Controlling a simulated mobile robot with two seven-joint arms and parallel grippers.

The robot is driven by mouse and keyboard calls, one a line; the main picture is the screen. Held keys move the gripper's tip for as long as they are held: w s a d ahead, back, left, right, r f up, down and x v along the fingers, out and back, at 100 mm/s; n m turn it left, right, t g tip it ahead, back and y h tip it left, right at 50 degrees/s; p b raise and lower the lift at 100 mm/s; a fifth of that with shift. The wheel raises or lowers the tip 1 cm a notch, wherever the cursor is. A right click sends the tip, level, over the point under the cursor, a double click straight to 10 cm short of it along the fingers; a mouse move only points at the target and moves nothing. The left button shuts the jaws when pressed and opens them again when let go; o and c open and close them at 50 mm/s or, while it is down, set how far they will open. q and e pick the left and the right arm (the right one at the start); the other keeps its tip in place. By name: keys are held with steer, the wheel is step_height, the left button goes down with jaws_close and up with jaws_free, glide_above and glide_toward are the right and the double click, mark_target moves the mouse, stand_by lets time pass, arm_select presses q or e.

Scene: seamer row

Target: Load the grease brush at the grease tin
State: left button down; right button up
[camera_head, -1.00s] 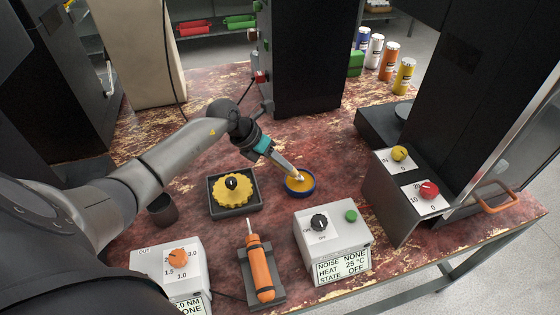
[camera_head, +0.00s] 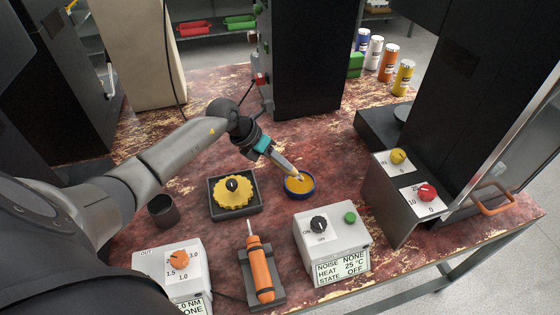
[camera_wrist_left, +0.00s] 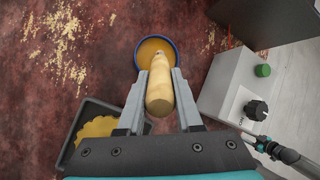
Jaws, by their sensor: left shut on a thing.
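The grease tin (camera_head: 300,184) is a round blue-rimmed tin of amber grease on the worn red bench, and it also shows in the left wrist view (camera_wrist_left: 174,45). My left gripper (camera_head: 281,160) is shut on the grease brush (camera_wrist_left: 160,88), whose pale wooden handle lies between the fingers. The brush (camera_head: 291,170) slants down, its tip over or in the tin. I cannot tell whether the tip touches the grease. My right gripper is not in view.
A yellow gear-shaped part (camera_head: 234,193) sits in a dark tray left of the tin. A grey control box (camera_head: 333,240) stands right of it in front. An orange screwdriver (camera_head: 260,268) lies in a holder. A dark cup (camera_head: 162,210) stands at the left.

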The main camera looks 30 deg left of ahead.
arm_select(q)
steer(key=shift+r+p, duration=2.25)
steer(key=shift+r, duration=0.65)
